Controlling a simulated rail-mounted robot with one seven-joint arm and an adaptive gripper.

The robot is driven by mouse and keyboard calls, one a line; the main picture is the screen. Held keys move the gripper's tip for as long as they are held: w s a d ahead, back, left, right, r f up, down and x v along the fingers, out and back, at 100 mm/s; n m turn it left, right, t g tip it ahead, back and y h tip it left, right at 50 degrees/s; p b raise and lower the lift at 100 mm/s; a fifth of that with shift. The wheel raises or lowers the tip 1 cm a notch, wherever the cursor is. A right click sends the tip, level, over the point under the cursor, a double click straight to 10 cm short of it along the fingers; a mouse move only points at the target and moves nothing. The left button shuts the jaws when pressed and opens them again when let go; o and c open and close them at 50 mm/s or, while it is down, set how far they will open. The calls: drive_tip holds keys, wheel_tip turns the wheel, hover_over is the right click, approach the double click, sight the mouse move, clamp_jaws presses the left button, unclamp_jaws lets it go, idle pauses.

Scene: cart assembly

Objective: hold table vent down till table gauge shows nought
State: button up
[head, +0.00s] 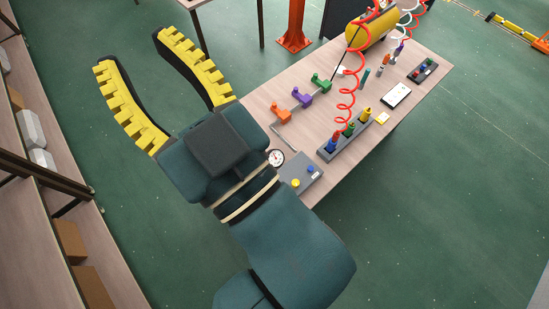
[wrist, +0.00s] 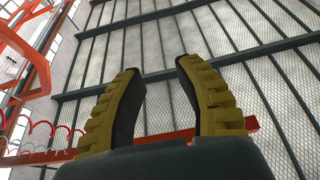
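The table gauge (head: 276,157), a small round white dial, is on the wooden table (head: 345,170), close beside my arm; its reading is too small to make out. Near it is a grey box (head: 301,176) with a yellow button (head: 295,183) and a blue button (head: 311,168). I cannot tell which part is the vent. My gripper (head: 134,52) is open and empty, with its yellow ribbed fingers spread, raised left of the table and pointing away from the box. In the wrist view the open fingers (wrist: 158,68) show against a ceiling.
Orange, purple and green valve handles (head: 302,98) stand on the table. A red coiled hose (head: 348,90), a yellow tank (head: 371,26) and a rack of coloured bottles (head: 344,138) are beyond. Shelving (head: 75,215) stands at left. Green floor lies open at right.

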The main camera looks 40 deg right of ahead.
clamp_jaws()
idle(1.1)
